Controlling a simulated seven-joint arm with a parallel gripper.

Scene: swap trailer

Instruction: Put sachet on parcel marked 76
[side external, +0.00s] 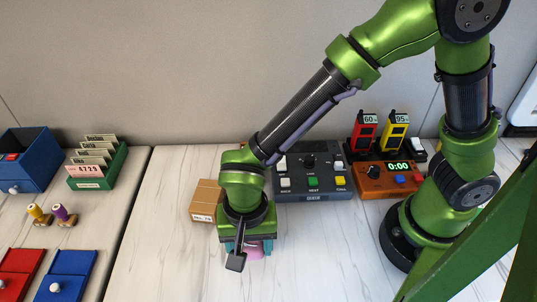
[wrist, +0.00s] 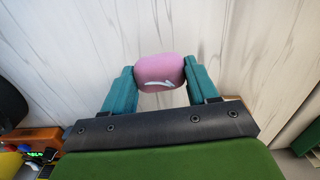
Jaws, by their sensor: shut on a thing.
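My gripper (wrist: 159,80) is shut on a pink sachet (wrist: 160,72) with a small white mark, held between its two teal fingers. In the side external view my gripper (side external: 250,247) is over the front part of the white table, and a bit of the pink sachet (side external: 254,254) shows below it. A brown cardboard parcel (side external: 207,194) lies just behind and to the left of my gripper. The parcel has a small white label on its front, too small to read surely. My arm hides the parcel's right side.
A dark grey button panel (side external: 313,190) stands behind and right of my gripper, beside an orange timer box (side external: 384,184). A green card file (side external: 97,166), a blue box (side external: 28,160) and two small stamps stand at the left. The table's front middle is clear.

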